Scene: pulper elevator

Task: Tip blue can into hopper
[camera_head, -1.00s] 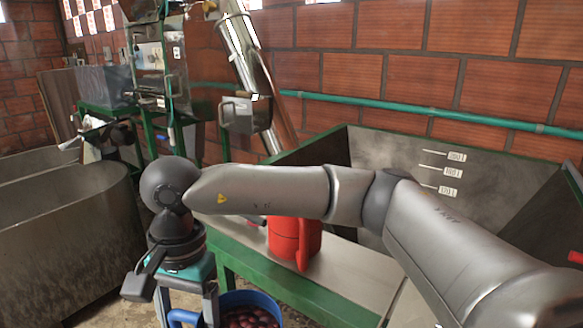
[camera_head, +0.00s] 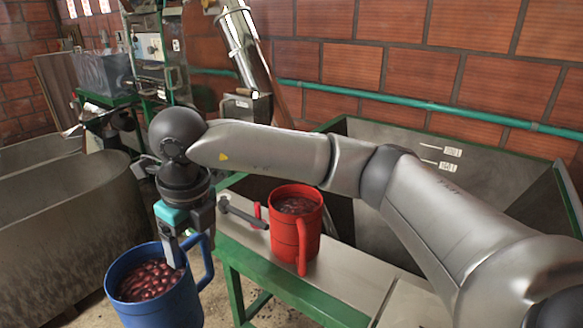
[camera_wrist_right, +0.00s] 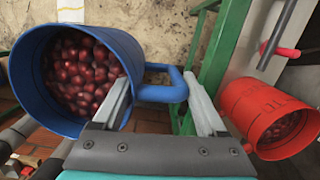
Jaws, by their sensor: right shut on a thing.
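The blue can (camera_head: 160,314) is full of red cherries and hangs in front of the bench, at the lower left of the head view. It also shows in the right wrist view (camera_wrist_right: 22,80), close to upright, with its handle between the fingers. My right gripper (camera_head: 186,250) is shut on the blue can at its handle side. The hopper, a large grey metal bin with white level marks (camera_head: 425,178), stands at the right, partly hidden by my right arm. My left gripper is not in view.
A red can (camera_head: 283,235) with dark contents stands on the bench (camera_head: 345,275) between the blue can and the hopper. Grey tanks (camera_head: 60,230) stand at the left.

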